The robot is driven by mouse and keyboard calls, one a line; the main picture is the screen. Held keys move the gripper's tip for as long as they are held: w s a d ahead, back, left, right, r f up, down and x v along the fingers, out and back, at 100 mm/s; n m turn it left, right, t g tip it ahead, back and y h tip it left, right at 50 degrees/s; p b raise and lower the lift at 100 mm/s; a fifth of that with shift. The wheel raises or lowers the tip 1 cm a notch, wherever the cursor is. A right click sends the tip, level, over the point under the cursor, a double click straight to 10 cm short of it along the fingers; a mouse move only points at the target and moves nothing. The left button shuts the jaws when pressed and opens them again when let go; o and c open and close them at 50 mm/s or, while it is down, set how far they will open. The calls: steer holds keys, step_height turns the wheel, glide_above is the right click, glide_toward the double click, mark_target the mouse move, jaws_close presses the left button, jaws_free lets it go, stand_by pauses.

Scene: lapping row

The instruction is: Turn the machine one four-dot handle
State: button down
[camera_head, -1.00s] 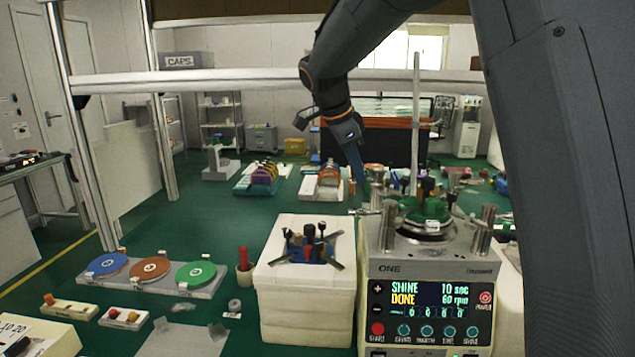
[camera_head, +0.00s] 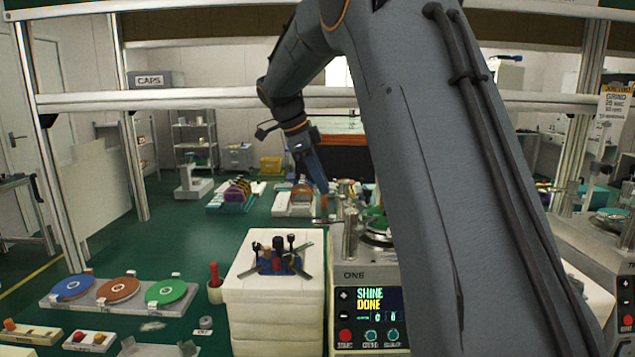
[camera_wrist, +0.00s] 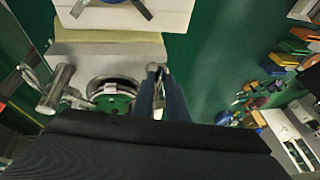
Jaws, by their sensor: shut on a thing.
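Machine one (camera_head: 368,272) is a pale box with a dark display reading SHINE and DONE. Its right side is hidden behind my arm. Metal posts (camera_head: 350,238) and a round plate with a green part stand on its top; the green part (camera_wrist: 112,102) shows better in the wrist view. My gripper (camera_head: 320,188), with blue fingers, reaches down at the machine's far left side. In the wrist view my gripper (camera_wrist: 160,95) is shut on a metal handle (camera_wrist: 155,73) beside the round plate. No dots can be made out on the handle.
A white stand (camera_head: 268,305) with a small blue multi-armed fixture (camera_head: 280,262) is left of the machine. A tray (camera_head: 62,301) holds blue, orange and green discs. A second machine (camera_head: 595,235) stands at the right.

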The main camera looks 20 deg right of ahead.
steer(key=shift+d, duration=0.1)
steer(key=c, duration=1.7)
jaws_free()
steer(key=shift+c, duration=0.2)
steer(key=shift+a+r, duration=0.2)
steer(key=shift+r, duration=0.05)
steer(key=b+v, duration=0.1)
steer(key=v, duration=0.6)
steer(key=shift+r, duration=0.15)
